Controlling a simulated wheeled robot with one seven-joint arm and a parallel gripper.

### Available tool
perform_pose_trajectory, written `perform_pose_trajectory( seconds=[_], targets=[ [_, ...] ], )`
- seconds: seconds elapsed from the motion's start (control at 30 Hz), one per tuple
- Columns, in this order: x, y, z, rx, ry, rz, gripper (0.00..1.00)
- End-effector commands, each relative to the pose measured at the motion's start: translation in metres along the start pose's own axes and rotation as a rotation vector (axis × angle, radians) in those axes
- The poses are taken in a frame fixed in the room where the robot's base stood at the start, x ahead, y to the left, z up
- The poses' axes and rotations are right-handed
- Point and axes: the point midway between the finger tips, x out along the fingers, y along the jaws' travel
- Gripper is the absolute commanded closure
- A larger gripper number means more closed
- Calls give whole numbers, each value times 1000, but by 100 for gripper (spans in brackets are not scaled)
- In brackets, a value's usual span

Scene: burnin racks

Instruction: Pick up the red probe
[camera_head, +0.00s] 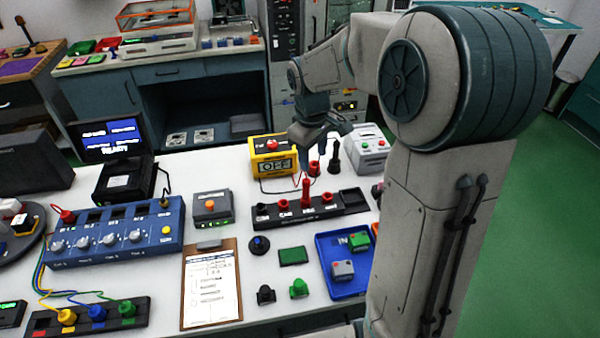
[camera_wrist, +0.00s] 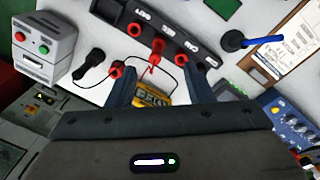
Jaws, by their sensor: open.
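A tall red probe (camera_head: 306,190) stands upright in the labelled black strip (camera_head: 350,207), between two red ring sockets. It also shows in the wrist view (camera_wrist: 157,50), beyond my fingertips and roughly midway between them. My gripper (camera_head: 318,146) is open and empty above the back of the bench, behind and above the strip. Its two fingers show in the wrist view (camera_wrist: 160,82), apart from the probe. A shorter red piece (camera_head: 314,168) stands behind the strip, near a black probe (camera_head: 334,158).
A yellow box (camera_head: 262,166) reading OFF and a white box (camera_head: 369,155) with buttons flank the gripper area. A blue tray (camera_head: 349,288) is at front right. A clipboard (camera_head: 211,285) and blue knob panel (camera_head: 110,240) are left. A thin cable runs behind the strip.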

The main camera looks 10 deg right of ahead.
Motion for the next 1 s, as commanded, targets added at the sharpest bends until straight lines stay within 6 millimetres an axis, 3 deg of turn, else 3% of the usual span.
perform_pose_trajectory(
  seconds=[0.1, 0.3, 0.47, 0.73, 1.0],
  targets=[
    [21, 16, -18, -67, -5, -38, 53],
    [38, 27, -31, -127, 0, -67, 53],
    [58, 26, -33, -134, -1, -73, 53],
    [109, 22, -33, -133, -1, -72, 53],
    [128, 20, -34, -133, 1, -70, 53]
  ],
)
